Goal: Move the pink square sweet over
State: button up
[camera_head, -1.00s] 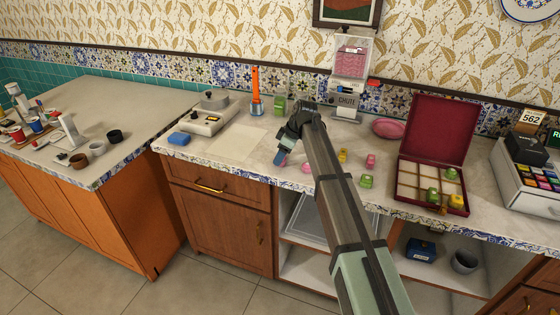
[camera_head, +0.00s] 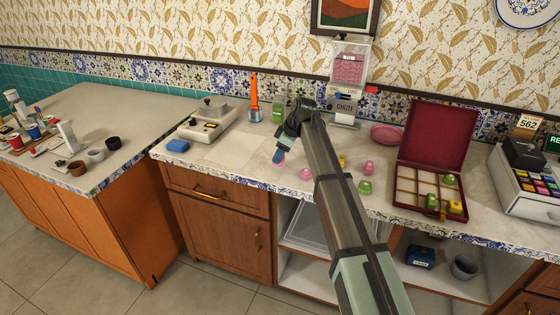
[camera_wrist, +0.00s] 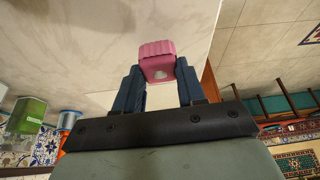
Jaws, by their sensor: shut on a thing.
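My gripper (camera_wrist: 158,80) is shut on a pink square sweet (camera_wrist: 157,52), which sits between the two blue fingertips in the wrist view. In the head view my gripper (camera_head: 278,156) is over the counter, left of the loose sweets, and my arm hides much of it. Whether the held sweet touches the counter is unclear. Another pink sweet (camera_head: 305,173) lies just right of the gripper, and one more pink sweet (camera_head: 369,166) lies farther right.
A dark red box (camera_head: 405,202) with compartments stands open at the right, holding green and yellow sweets. Loose yellow (camera_head: 342,160) and green (camera_head: 365,187) sweets lie near it. A pink dish (camera_head: 387,134), a scale (camera_head: 207,125) and a blue block (camera_head: 178,145) are around. The counter's left-middle (camera_head: 225,155) is clear.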

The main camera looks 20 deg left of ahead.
notch_tip(320, 180, up, 7)
jog(key=shift+f, duration=0.15)
jog(key=w+d+m, duration=0.1)
jog(key=w+d, duration=0.3)
jog(key=d, duration=0.5)
jog(key=w+d+m+t, duration=0.1)
jog(key=w+d, duration=0.3)
jog(key=d, duration=0.4)
jog(key=w+d+m, duration=0.2)
jog(key=w+d, duration=0.2)
jog(key=d, duration=0.5)
jog(key=w+d+m+t, duration=0.1)
jog(key=w+d, duration=0.2)
jog(key=d, duration=1.1)
jog(key=w+d+m, duration=0.1)
jog(key=w+d, duration=0.1)
jog(key=d, duration=1.2)
jog(key=shift+s+a+f+n+g, duration=0.15)
jog(key=shift+s+f+n+g, duration=0.2)
jog(key=shift+f+n, duration=0.9)
jog(key=shift+s+a+f+n+g, duration=0.25)
jog(key=shift+f+n, duration=0.3)
jog(key=shift+f, duration=1.3)
jog(key=shift+s+a+f+n+g, duration=0.1)
jog(key=shift+s+f+n+g, duration=0.25)
jog(key=shift+f+n, duration=0.9)
jog(key=shift+f+m, duration=0.35)
jog(key=shift+f, duration=0.05)
